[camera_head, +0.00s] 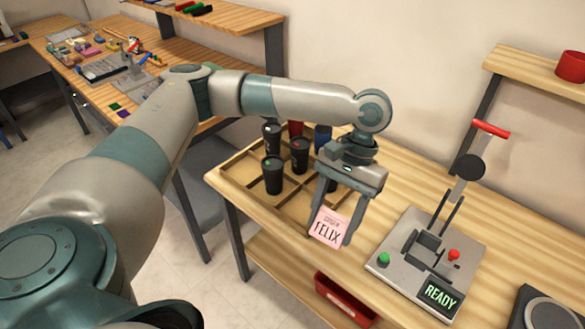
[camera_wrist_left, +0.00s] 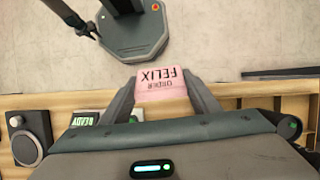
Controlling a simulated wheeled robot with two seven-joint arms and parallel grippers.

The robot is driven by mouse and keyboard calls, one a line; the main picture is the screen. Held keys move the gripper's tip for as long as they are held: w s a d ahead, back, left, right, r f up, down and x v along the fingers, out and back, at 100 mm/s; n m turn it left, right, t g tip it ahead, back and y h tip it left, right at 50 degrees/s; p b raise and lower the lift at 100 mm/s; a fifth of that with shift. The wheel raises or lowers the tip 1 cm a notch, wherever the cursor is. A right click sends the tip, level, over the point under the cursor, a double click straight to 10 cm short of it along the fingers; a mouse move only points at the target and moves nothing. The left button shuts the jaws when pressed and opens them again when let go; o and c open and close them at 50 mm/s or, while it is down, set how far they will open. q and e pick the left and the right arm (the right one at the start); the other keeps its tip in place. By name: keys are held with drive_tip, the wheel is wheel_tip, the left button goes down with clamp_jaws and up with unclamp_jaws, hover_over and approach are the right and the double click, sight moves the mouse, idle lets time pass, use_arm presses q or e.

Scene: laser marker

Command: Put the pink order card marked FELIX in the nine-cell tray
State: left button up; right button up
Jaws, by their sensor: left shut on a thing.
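The pink order card (camera_head: 329,228) marked FELIX is held upright between the fingers of my left gripper (camera_head: 333,222). In the left wrist view the card (camera_wrist_left: 161,85) shows between the two fingertips of the left gripper (camera_wrist_left: 161,92), its print upside down. The wooden nine-cell tray (camera_head: 238,172) stands on the table behind and left of the card. Several dark cups stand in its cells, and my gripper and wrist hide its right part. The card is in front of the tray's right side; its height above the table is hard to tell.
A laser marker (camera_head: 420,262) with a red-handled lever and a READY display stands right of the card. A red bin (camera_head: 345,298) sits below the table front. A round grey device (camera_head: 548,312) is at the lower right. A shelf with a red cup (camera_head: 571,67) is at the back right.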

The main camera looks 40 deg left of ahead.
use_arm(q)
drive_tip(key=shift+w, duration=0.1)
use_arm(e)
drive_tip(key=shift+s, duration=0.1)
use_arm(q)
drive_tip(key=shift+w+d, duration=0.15)
drive_tip(key=shift+w, duration=0.05)
drive_tip(key=w+a+f+n+t+h, duration=0.1)
drive_tip(key=w+f+n+t+h, duration=0.2)
drive_tip(key=w+n, duration=1)
drive_tip(key=w+a+f+n+t+h, duration=0.1)
drive_tip(key=w+a+f+n, duration=0.3)
drive_tip(key=a, duration=0.1)
drive_tip(key=shift+w+h+b, duration=0.2)
drive_tip(key=shift+h+b, duration=0.1)
use_arm(e)
drive_tip(key=shift+w+a+f+t, duration=0.1)
drive_tip(key=shift+w+a+t, duration=0.1)
drive_tip(key=shift+w, duration=0.35)
drive_tip(key=shift+w+a+t, duration=0.1)
drive_tip(key=shift+w+a, duration=0.1)
drive_tip(key=shift+w, duration=0.35)
use_arm(q)
drive_tip(key=shift+a, duration=0.15)
